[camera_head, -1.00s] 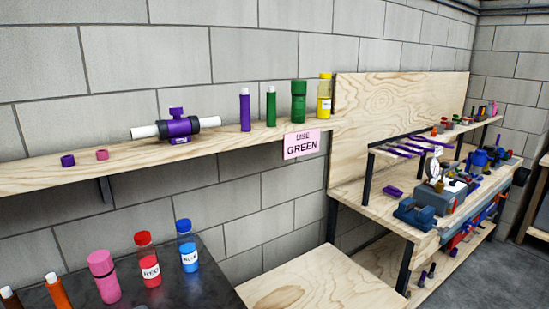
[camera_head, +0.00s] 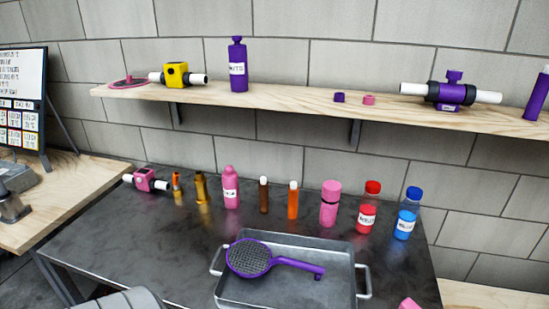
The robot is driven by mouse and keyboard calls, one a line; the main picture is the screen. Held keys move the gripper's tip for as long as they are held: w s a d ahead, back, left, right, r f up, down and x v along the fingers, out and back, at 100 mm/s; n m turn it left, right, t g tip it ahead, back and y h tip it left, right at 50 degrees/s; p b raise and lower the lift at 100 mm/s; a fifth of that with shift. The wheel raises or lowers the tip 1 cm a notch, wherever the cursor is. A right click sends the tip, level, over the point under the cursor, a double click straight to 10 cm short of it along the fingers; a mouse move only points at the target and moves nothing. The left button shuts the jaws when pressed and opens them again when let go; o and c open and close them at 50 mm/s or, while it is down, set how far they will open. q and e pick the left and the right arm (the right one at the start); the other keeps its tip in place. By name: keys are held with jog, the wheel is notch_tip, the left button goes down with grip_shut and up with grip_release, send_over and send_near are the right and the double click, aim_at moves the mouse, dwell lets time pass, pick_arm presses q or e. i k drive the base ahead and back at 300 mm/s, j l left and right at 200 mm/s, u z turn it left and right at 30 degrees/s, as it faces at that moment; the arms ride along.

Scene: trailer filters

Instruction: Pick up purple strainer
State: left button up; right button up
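The purple strainer (camera_head: 249,258) lies in a grey metal tray (camera_head: 343,294) on the dark table. Its round mesh head is at the left, partly over the tray's left rim, and its purple handle points right. Neither of my grippers can be made out in this view. A grey rounded shape at the bottom left edge looks like part of my own arm.
Several bottles and tubes, including a pink bottle (camera_head: 231,188), a red-capped bottle (camera_head: 368,206) and a blue-capped bottle (camera_head: 407,213), stand in a row behind the tray on the dark table (camera_head: 150,245). A wooden shelf (camera_head: 290,97) runs above. The table left of the tray is clear.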

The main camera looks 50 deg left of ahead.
aim_at(248, 258)
jog(key=u, duration=1.55)
jog(key=i+j, duration=0.1)
jog(key=j, duration=0.25)
jog(key=j+z, duration=0.8)
jog(key=j, duration=0.25)
jog(key=i+j, duration=0.05)
